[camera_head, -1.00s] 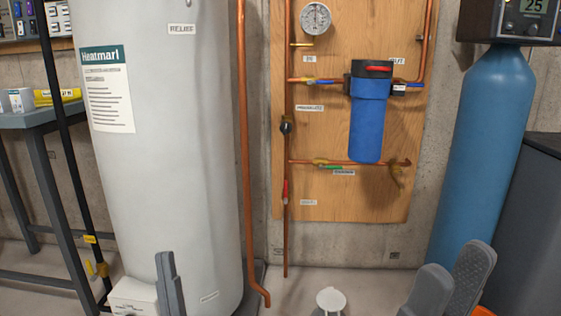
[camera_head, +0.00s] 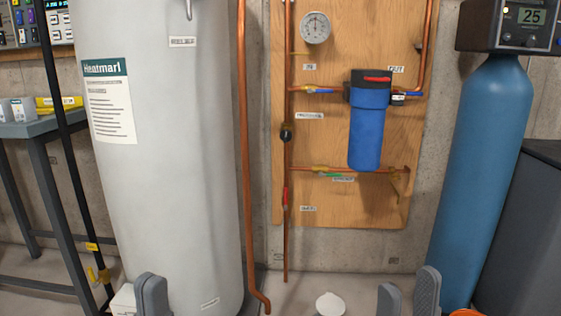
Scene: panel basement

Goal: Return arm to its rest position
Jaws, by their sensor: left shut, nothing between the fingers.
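My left gripper (camera_head: 152,295) shows at the bottom edge, in front of the lower part of the grey-white water heater (camera_head: 175,170). Its fingers are together with nothing between them. My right gripper (camera_head: 408,295) shows at the bottom, right of centre, below the wooden panel. Its two grey fingers stand apart with an empty gap. The rest of both arms is out of view below the picture.
A wooden board (camera_head: 345,205) carries copper pipes, a gauge (camera_head: 316,27) and a blue filter housing (camera_head: 367,135). A blue tank (camera_head: 483,170) stands at right, a grey workbench (camera_head: 32,128) at left. A white round-topped object (camera_head: 330,304) stands on the floor between the grippers.

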